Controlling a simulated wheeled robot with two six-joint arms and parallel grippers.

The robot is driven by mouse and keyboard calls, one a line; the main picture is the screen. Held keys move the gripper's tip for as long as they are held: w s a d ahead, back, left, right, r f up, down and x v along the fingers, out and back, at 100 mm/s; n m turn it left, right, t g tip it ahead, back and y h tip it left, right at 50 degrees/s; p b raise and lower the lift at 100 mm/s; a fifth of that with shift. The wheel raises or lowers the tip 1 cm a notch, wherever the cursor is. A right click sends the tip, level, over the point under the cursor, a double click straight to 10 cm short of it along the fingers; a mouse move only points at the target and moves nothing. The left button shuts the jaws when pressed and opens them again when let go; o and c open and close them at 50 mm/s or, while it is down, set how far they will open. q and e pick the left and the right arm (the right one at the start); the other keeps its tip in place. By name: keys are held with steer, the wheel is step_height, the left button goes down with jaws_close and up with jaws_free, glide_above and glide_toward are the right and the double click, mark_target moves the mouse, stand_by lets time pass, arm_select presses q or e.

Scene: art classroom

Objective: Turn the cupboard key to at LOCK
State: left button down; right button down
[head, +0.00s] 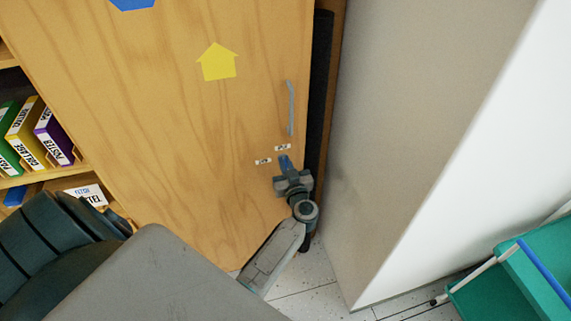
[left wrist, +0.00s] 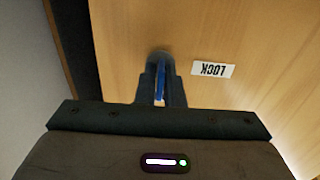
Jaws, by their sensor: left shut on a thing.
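The wooden cupboard door (head: 150,110) fills the left and middle of the head view and appears closed. Two small white labels are on it near the right edge: an upper one (head: 283,147) and a left one (head: 263,161). In the left wrist view the LOCK label (left wrist: 213,69) shows upside down, right of the fingers. My left gripper (head: 286,168) is at the door just below the labels, shut on the blue key (left wrist: 161,80). The fingers hide most of the key, and I cannot tell which label it points to. My right gripper is not in view.
A grey door handle (head: 291,108) is above the labels. A pale wall or pillar (head: 415,110) stands close right of the cupboard. Shelves with binders (head: 55,133) are at the left. A teal cart (head: 515,285) is at lower right, with tiled floor (head: 325,290) between.

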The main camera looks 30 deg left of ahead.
arm_select(q)
steer(key=shift+r+n+p, duration=0.1)
steer(key=shift+n+p, duration=0.45)
steer(key=shift+n, duration=1.45)
steer(key=n, duration=0.4)
steer(key=shift+s+a+f+n+p, duration=0.1)
steer(key=shift+f+n+p, duration=0.1)
steer(key=shift+n+p, duration=0.1)
steer(key=n+b, duration=0.1)
steer(key=n, duration=0.3)
steer(key=shift+f+n, duration=0.1)
steer(key=shift+n, duration=0.2)
steer(key=n+b, duration=0.2)
steer(key=n, duration=0.2)
steer(key=shift+n, duration=0.3)
steer(key=c, duration=1.6)
jaws_free()
